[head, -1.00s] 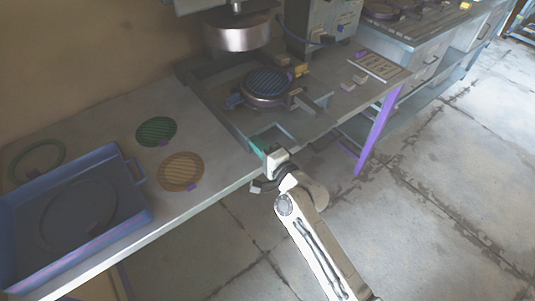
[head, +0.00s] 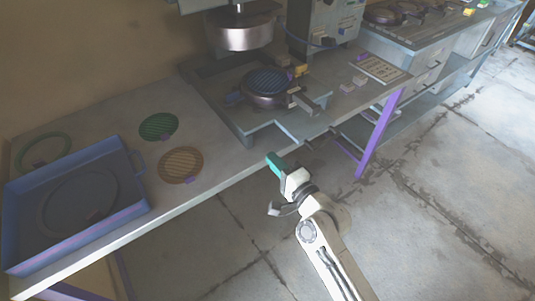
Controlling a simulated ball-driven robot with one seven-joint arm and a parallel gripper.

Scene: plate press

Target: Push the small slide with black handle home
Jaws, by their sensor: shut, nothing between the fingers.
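My gripper (head: 277,163) has teal fingertips and is shut and empty. A small grey bar with a dark end (head: 304,103) juts out to the front right of that plate. It looks like the small slide with the black handle, but I cannot be sure. My gripper is apart from it. How far it is pushed in is too small to tell.
The steel press head (head: 240,35) hangs above the bed. A blue tray (head: 135,205), a green disc (head: 158,126) and a tan disc (head: 181,165) are on the bench to the left. A purple bench leg (head: 379,135) stands at right. Open floor lies in front.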

